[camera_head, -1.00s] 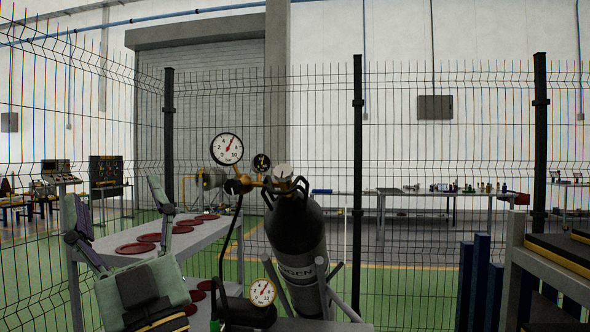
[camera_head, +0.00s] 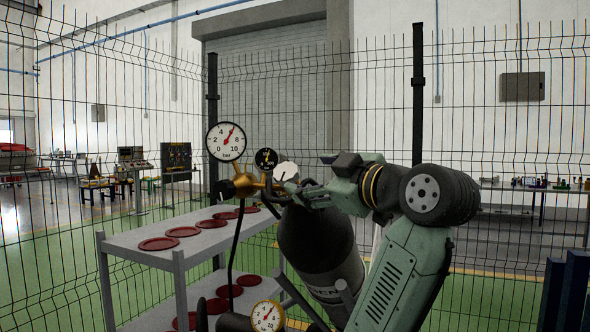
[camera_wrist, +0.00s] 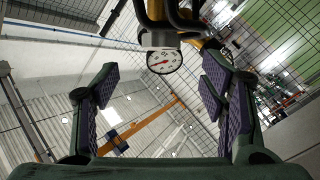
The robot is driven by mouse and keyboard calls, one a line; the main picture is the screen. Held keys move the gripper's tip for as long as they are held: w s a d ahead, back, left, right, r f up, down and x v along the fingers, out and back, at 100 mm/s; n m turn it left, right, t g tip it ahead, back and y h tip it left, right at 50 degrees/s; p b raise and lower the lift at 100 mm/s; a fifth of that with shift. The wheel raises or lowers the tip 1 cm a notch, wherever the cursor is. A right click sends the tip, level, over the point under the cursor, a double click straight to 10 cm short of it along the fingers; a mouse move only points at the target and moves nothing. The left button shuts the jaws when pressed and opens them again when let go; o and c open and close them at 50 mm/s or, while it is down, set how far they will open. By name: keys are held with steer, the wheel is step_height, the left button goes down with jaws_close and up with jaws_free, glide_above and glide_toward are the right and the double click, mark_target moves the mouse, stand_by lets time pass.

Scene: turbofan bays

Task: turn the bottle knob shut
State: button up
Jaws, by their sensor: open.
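The dark gas bottle (camera_head: 310,240) stands tilted in a grey stand, with a pale lettered band low on its body. Its pale round knob (camera_head: 286,172) is at the top beside the brass regulator (camera_head: 245,185). My gripper (camera_head: 307,192) comes in from the right at the bottle's top, just right of and below the knob, and partly covers the neck. In the wrist view my gripper (camera_wrist: 159,82) has its fingers wide apart with nothing between them. A white gauge (camera_wrist: 163,62) shows beyond them. I cannot clearly make out the knob there, nor tell any contact.
A large dial gauge (camera_head: 226,141) and a small black gauge (camera_head: 266,158) sit left of the knob. A lower gauge (camera_head: 267,316) is near the bottom. A grey shelf (camera_head: 140,251) with several red discs stands left. A wire fence runs behind.

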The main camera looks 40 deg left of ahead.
mark_target(289, 173)
steer(key=p+x, duration=0.3)
steer(key=x, duration=0.5)
steer(key=shift+a+r, duration=0.1)
steer(key=shift+a, duration=0.3)
steer(key=shift+w+a+p, duration=0.25)
steer(key=shift+a+p, duration=0.05)
steer(key=shift+a, duration=0.2)
steer(key=shift+c, duration=0.6)
steer(key=c, duration=1.1)
